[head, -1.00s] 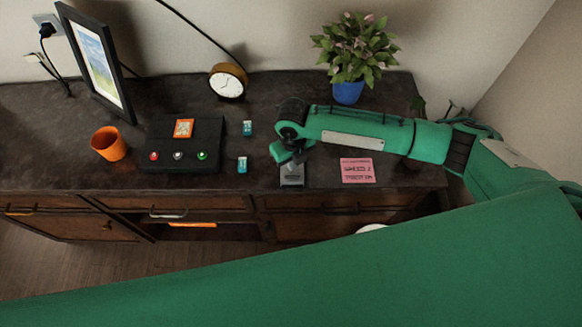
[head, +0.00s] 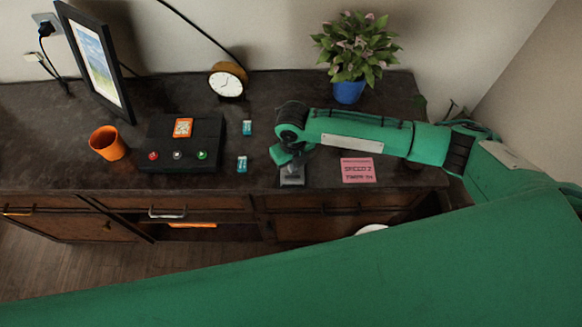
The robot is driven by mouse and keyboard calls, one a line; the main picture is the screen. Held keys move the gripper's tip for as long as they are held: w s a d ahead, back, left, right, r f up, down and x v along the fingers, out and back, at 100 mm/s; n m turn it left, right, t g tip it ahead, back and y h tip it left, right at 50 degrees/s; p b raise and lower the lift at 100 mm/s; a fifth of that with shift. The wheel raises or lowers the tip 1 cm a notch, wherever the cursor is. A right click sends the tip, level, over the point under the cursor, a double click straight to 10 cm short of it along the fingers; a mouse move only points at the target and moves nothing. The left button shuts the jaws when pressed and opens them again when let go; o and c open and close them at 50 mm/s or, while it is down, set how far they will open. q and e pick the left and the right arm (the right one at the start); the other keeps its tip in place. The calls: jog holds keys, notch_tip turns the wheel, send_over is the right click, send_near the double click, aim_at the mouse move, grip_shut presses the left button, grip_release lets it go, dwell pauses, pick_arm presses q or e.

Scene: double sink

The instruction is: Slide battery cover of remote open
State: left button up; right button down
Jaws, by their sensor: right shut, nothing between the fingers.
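My right gripper (head: 291,175) points down at the front part of the dark cabinet top (head: 225,180), right of two small teal batteries (head: 247,128) (head: 242,164). Its fingers are shut, and I see nothing held between them. I cannot make out a remote or its battery cover for certain; the gripper and wrist hide what lies directly beneath them. A black box (head: 208,127) with an orange screen and red, white and green buttons sits left of the batteries. My left gripper is not in view.
An orange cup (head: 107,143) and a picture frame (head: 118,98) stand at the left. A round clock (head: 227,81) and a potted plant (head: 349,92) stand at the back. A pink note (head: 357,170) lies right of my right gripper. A large green part of mine covers the foreground.

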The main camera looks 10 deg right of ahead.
jog(key=shift+s+a+p, duration=0.1)
jog(key=shift+s+p, duration=0.25)
jog(key=shift+s, duration=0.2)
jog(key=shift+s+a+f+p, duration=0.1)
jog(key=shift+s+a+p, duration=0.1)
jog(key=shift+s+p, duration=0.55)
jog(key=shift+s+a+p, duration=0.15)
jog(key=shift+s+p, duration=0.15)
jog(key=shift+s, duration=0.8)
jog(key=shift+s+a+f+p, duration=0.1)
jog(key=shift+s+a+p, duration=0.1)
jog(key=shift+s+p, duration=0.55)
dwell(0.3)
jog(key=shift+s+r, duration=0.1)
jog(key=shift+s, duration=0.1)
notch_tip(320, 180, up, 7)
jog(key=p, duration=0.6)
jog(key=shift+w, duration=0.1)
dwell(0.4)
